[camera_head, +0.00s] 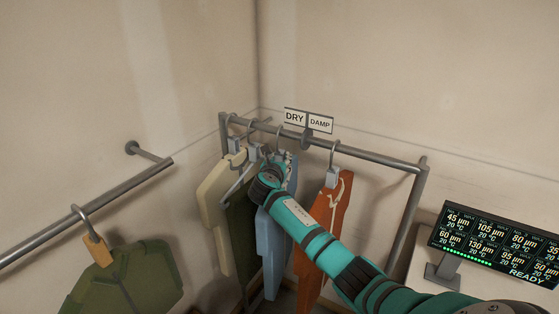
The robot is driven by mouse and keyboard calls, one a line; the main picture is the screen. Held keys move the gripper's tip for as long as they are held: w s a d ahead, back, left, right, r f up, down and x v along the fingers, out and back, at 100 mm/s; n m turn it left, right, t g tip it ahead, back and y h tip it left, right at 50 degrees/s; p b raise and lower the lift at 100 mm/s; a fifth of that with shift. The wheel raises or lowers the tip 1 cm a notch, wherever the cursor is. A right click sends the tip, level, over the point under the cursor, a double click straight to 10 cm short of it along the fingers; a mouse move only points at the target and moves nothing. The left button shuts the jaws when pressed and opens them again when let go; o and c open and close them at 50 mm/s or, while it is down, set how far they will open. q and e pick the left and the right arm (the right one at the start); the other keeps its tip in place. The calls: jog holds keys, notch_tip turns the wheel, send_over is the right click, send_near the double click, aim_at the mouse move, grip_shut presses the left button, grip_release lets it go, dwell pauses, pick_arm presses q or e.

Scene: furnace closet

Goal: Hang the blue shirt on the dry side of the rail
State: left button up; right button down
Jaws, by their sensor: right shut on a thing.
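The blue shirt (271,262) hangs upright from a hanger below the rail (375,157), left of the divider, under the DRY sign (295,117). The DAMP sign (320,124) marks the right side. The hanger's hook (278,130) appears at the rail; I cannot tell whether it bears the weight. My right gripper (281,157) is at the top of the blue shirt, shut on its hanger, with the fingers partly hidden by my wrist. My left gripper is out of view.
A cream garment (215,195) and a dark green one (241,225) hang close left of the blue shirt. An orange garment (327,225) hangs on the damp side. A green garment (125,280) hangs on a wall rail (125,188). A display (495,245) stands at right.

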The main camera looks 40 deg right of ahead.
jog(key=shift+r+p, duration=0.1)
jog(key=shift+p, duration=0.3)
dwell(0.4)
jog(key=c, duration=1)
grip_release()
jog(key=shift+o, duration=0.3)
jog(key=shift+s+a, duration=0.1)
jog(key=v, duration=1.1)
jog(key=shift+s+a, duration=0.25)
jog(key=shift+a, duration=0.1)
